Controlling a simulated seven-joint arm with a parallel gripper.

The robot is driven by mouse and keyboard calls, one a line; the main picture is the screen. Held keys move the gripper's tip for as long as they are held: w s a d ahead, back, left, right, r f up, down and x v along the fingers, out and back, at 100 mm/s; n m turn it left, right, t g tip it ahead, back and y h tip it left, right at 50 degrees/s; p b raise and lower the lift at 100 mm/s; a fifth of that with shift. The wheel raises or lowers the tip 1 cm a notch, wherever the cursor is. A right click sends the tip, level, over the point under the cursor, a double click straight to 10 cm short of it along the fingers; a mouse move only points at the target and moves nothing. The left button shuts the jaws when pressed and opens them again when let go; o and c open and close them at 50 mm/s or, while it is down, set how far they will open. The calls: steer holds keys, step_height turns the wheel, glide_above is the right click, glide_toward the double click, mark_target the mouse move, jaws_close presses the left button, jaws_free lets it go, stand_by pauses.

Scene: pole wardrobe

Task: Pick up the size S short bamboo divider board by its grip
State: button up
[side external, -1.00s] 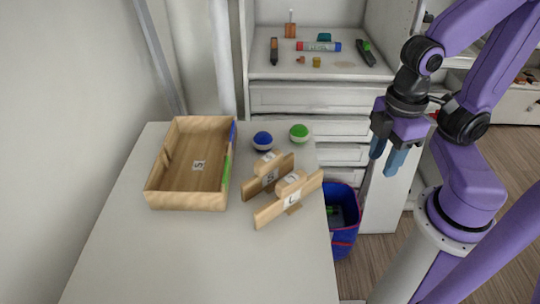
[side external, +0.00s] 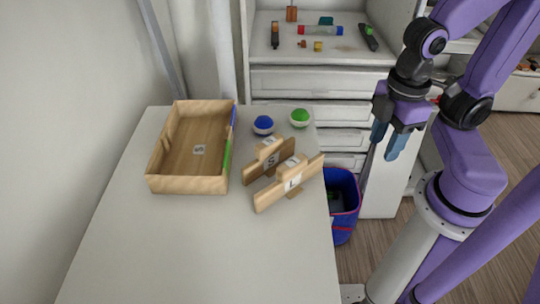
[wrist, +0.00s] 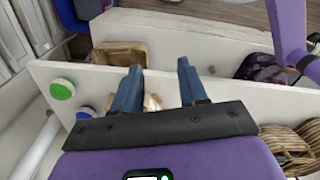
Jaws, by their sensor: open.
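The size S short divider board (side external: 258,173) is bamboo-coloured, with a raised middle grip marked S, and stands on edge on the white table (side external: 200,245). A similar board marked L (side external: 268,196) stands close in front of it, to its right. My gripper (side external: 390,147) is open and empty, off the table's right side, well apart from both boards. In the wrist view its two blue fingers (wrist: 161,80) are spread. Small wooden pieces (wrist: 152,102) show between and behind them, mostly hidden; I cannot tell which board they belong to.
An open wooden tray (side external: 188,185), its bottom labelled S, lies on the table's left. A blue bin (side external: 343,205) stands beside the table's right edge. The table's front is clear.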

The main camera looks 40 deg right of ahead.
steer(key=shift+o, duration=1.2)
step_height(320, 180, up, 7)
steer(key=n, duration=0.5)
glide_above(271, 141)
step_height(271, 141, down, 11)
steer(key=shift+w+f, duration=0.15)
steer(key=shift+f, duration=3.1)
jaws_close()
